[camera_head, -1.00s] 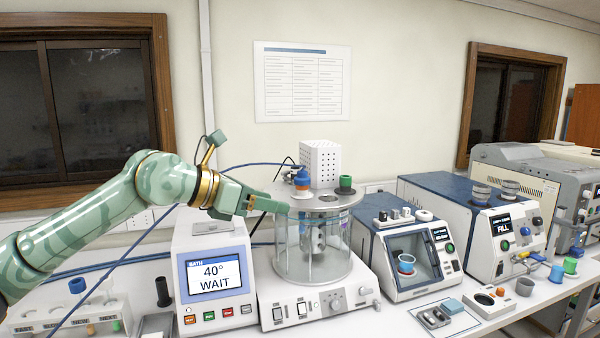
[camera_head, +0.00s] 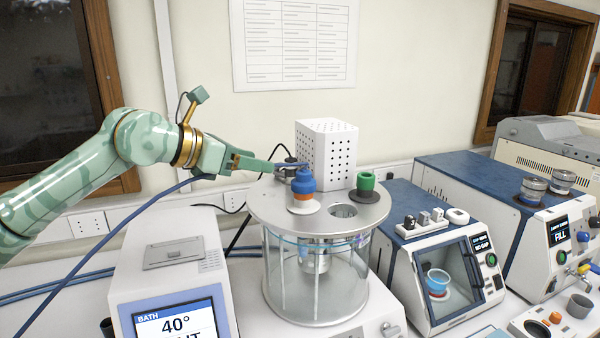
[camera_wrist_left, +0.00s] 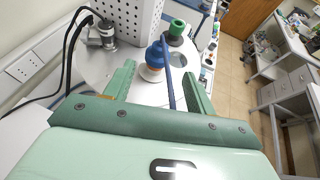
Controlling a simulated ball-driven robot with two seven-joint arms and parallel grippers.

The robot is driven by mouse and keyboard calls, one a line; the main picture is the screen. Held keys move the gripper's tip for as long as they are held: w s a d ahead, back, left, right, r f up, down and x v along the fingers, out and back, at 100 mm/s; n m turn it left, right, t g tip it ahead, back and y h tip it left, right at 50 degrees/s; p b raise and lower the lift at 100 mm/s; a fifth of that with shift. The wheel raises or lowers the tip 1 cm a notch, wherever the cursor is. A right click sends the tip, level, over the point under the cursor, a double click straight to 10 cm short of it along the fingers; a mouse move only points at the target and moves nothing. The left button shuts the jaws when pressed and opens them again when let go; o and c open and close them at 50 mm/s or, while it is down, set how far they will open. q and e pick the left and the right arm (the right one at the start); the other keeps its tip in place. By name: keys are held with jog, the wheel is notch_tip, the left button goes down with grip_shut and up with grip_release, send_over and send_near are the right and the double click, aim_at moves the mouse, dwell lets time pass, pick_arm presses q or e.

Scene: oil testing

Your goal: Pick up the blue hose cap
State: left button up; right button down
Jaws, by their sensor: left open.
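The blue hose cap (camera_head: 303,181) stands upright on the round metal lid of the glass bath, with an orange band and a white ring below it. My left gripper (camera_head: 268,166) is open and empty, just left of the cap at about its height. In the left wrist view the cap (camera_wrist_left: 154,54) shows ahead, between the lines of my two open fingers (camera_wrist_left: 160,78), apart from them. A blue hose (camera_wrist_left: 170,88) runs from near the cap back between the fingers. My right gripper is not in view.
A green-topped black plug (camera_head: 366,184) and an open hole (camera_head: 343,211) are on the lid (camera_head: 270,212). A white perforated box (camera_head: 326,150) rises behind the cap. The bath display unit (camera_head: 175,260) is at lower left; a blue-topped instrument (camera_head: 400,205) is right.

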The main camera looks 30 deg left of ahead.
pick_arm(q)
jog(key=p, duration=0.2)
send_near(310, 174)
jog(key=w, duration=0.2)
jog(key=x, duration=0.4)
jog(key=shift+w+a+f, duration=0.2)
jog(key=shift+w+f, duration=0.15)
jog(key=shift+w, duration=0.05)
jog(key=shift+w+d+f+p, duration=0.25)
jog(key=shift+w+f+p, duration=0.05)
jog(key=shift+w+p, duration=0.1)
jog(key=p+x, duration=0.1)
jog(key=x, duration=0.2)
jog(key=shift+w+f, duration=0.3)
jog(key=shift+w, duration=0.05)
jog(key=shift+w+d+f, duration=0.2)
jog(key=shift+w+f, duration=0.05)
jog(key=shift+s+r, duration=0.1)
jog(key=shift+s, duration=0.05)
jog(key=c, duration=1)
jog(key=shift+c, duration=0.6)
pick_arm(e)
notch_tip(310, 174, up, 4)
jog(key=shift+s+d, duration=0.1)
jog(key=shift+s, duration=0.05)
